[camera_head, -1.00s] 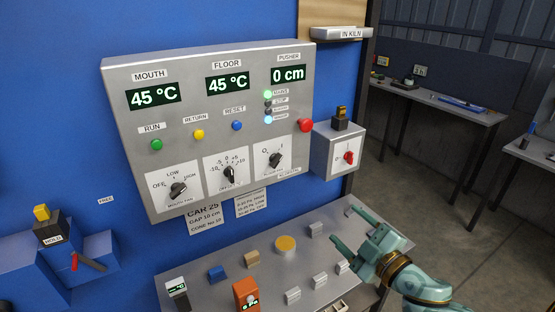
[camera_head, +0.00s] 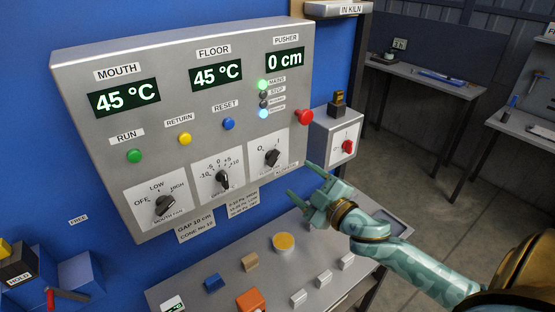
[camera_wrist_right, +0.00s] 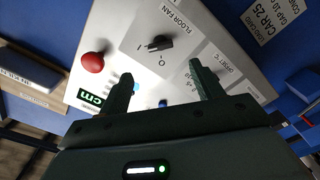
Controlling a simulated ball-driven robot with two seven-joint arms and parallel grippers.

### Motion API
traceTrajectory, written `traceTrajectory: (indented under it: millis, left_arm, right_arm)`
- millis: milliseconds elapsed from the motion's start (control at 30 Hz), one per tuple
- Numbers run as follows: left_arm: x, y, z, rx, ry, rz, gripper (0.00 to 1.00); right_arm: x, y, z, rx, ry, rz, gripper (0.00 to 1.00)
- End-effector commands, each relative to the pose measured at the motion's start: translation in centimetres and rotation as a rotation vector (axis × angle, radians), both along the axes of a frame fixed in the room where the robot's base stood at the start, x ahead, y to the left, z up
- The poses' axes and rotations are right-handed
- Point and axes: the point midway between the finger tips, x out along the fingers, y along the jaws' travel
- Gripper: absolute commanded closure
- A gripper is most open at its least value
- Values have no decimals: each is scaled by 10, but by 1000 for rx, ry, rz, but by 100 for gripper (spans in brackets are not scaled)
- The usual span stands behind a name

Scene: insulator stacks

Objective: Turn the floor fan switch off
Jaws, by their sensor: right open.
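The floor fan switch (camera_head: 271,158) is a dark rotary knob on a white plate at the lower right of the grey panel. Its marks are O at left and I at right, and its pointer is turned toward I. It also shows in the right wrist view (camera_wrist_right: 160,42), beyond the fingertips, near the FLOOR FAN label. My right gripper (camera_head: 300,180) is open and empty, below and right of the switch and apart from it. Its two fingers also show in the right wrist view (camera_wrist_right: 161,72). My left gripper is out of view.
A red button (camera_head: 304,117) sticks out right of the switch. An offset knob (camera_head: 222,179) and the mouth fan knob (camera_head: 165,205) lie to its left. A grey box with a red switch (camera_head: 347,147) stands at right. The bench (camera_head: 330,262) below holds several small blocks.

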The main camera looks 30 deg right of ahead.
Motion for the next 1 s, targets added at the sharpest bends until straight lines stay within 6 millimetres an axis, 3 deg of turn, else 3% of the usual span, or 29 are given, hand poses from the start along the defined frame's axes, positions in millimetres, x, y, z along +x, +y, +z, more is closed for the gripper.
traceTrajectory:
  millis: [200, 400, 600, 833, 867, 1000]
  left_arm:
    - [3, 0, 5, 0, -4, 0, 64]
    - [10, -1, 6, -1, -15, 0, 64]
    - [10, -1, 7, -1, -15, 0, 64]
    - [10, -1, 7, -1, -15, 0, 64]
    - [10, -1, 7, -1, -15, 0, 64]
    - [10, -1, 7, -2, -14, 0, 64]
  right_arm:
    - [55, 4, 2, -1, -2, -2, 35]
    - [89, 7, 0, -1, 0, -1, 35]
    - [101, 8, 0, 0, 1, 0, 35]
    - [102, 8, 0, 0, 1, 0, 35]
    - [101, 8, 0, 0, 1, 0, 40]
    - [101, 8, 0, 0, 1, 0, 79]
